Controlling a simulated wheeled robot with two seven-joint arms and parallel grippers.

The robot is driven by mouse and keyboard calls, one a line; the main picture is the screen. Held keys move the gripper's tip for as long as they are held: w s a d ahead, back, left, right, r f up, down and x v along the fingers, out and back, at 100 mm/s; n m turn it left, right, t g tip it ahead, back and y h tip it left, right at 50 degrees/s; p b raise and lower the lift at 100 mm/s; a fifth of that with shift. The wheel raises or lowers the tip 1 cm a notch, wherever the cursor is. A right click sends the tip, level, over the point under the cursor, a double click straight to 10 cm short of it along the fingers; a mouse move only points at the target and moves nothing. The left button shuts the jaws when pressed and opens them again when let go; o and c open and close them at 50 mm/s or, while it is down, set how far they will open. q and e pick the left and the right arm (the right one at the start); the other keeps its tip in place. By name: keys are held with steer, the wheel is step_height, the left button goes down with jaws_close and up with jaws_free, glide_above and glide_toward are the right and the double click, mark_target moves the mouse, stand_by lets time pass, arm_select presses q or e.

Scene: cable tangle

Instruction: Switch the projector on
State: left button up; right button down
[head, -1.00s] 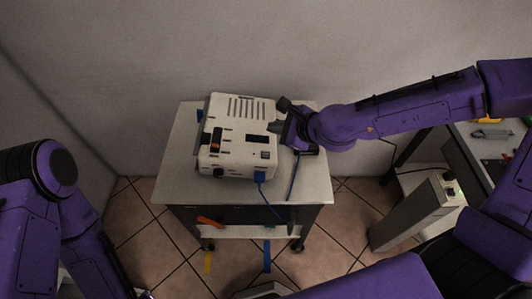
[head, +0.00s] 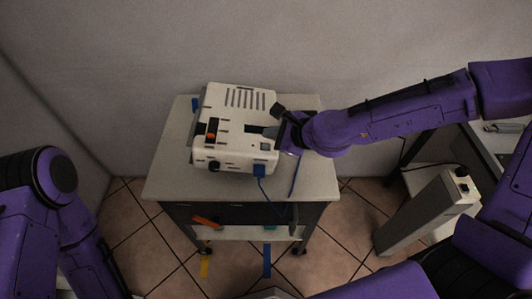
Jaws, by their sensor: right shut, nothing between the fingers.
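The projector (head: 232,150) is a white box with slots in its top, standing on a small wheeled cart (head: 170,178). A dark patch with an orange part (head: 212,126) shows on its left side. A blue plug (head: 259,171) sits at its front right corner, with a blue cable hanging from it. My right gripper (head: 266,131) is shut and empty, its fingertips at the right part of the projector's top; whether they touch it I cannot tell. My left arm shows at the left edge, but its gripper is out of view.
A grey upright box (head: 425,215) with a black cable stands on the floor at right, near a bench. An orange item (head: 207,222) lies on the cart's lower shelf. The cart top's front left is bare. A wall stands behind the cart.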

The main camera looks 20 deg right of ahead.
arm_select(q)
steer(key=shift+f+b, duration=0.35)
steer(key=shift+f, duration=0.4)
arm_select(e)
steer(key=shift+a+f, duration=0.15)
steer(key=shift+f, duration=0.7)
arm_select(q)
steer(key=shift+f, duration=0.1)
arm_select(e)
steer(key=shift+f, duration=0.1)
stand_by(0.4)
arm_select(q)
steer(key=shift+f+b, duration=0.2)
steer(key=shift+b, duration=0.1)
arm_select(e)
steer(key=shift+w+f, duration=0.1)
steer(key=shift+f, duration=0.2)
